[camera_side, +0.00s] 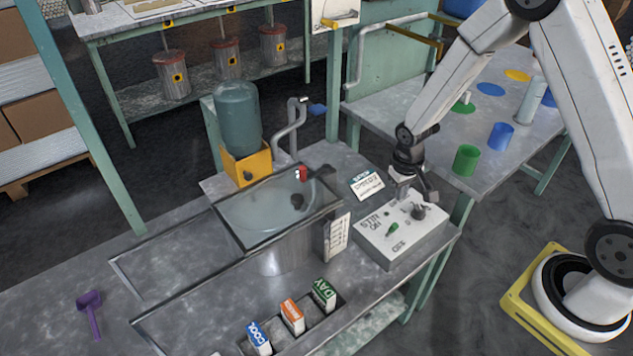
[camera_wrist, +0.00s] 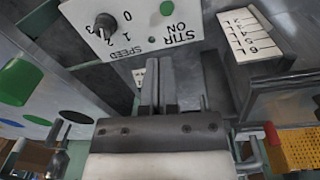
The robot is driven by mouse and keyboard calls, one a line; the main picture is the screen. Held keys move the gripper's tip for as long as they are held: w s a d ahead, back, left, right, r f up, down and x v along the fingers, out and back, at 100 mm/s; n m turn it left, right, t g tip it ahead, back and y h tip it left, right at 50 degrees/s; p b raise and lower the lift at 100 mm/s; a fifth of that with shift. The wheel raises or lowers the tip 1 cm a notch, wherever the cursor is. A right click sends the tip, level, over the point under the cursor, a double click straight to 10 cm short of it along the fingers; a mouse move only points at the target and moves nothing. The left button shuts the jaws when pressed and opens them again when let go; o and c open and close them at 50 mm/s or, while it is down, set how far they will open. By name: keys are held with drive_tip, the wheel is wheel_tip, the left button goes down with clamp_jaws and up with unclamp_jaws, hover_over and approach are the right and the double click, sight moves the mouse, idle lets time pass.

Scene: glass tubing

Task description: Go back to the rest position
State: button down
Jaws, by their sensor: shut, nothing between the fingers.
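My gripper (camera_side: 402,193) is above the back edge of the white control box (camera_side: 379,250) in the side view, pointing down. In the wrist view, the fingers of my gripper (camera_wrist: 158,90) are together with nothing between them. The box carries a green switch (camera_side: 392,229) beside the words STIR ON and OFF, and a black knob (camera_side: 419,211). In the wrist view the box (camera_wrist: 135,25) is at the top, with the speed knob (camera_wrist: 105,24) at its left. I cannot tell whether the fingertips touch the box.
A water-filled basin (camera_side: 258,215) stands left of the box, with a numbered card (camera_side: 338,236) on its side. A yellow-based water jug (camera_side: 240,120) is behind. Labelled cartons (camera_side: 292,316) stand in front. Green (camera_side: 466,160) and blue (camera_side: 500,136) cups stand on the right table.

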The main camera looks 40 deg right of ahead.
drive_tip(key=shift+s+r, duration=0.2)
drive_tip(key=shift+r, duration=0.1)
drive_tip(key=s+a+r+n+t, duration=0.1)
drive_tip(key=s+a+r, duration=0.2)
drive_tip(key=s+r, duration=0.2)
drive_tip(key=s+a+r+n+t, duration=0.1)
drive_tip(key=s+a+r, duration=0.2)
drive_tip(key=s+r, duration=0.2)
drive_tip(key=shift+a+r+y, duration=0.25)
drive_tip(key=shift+r+y, duration=0.15)
drive_tip(key=shift+r, duration=1.1)
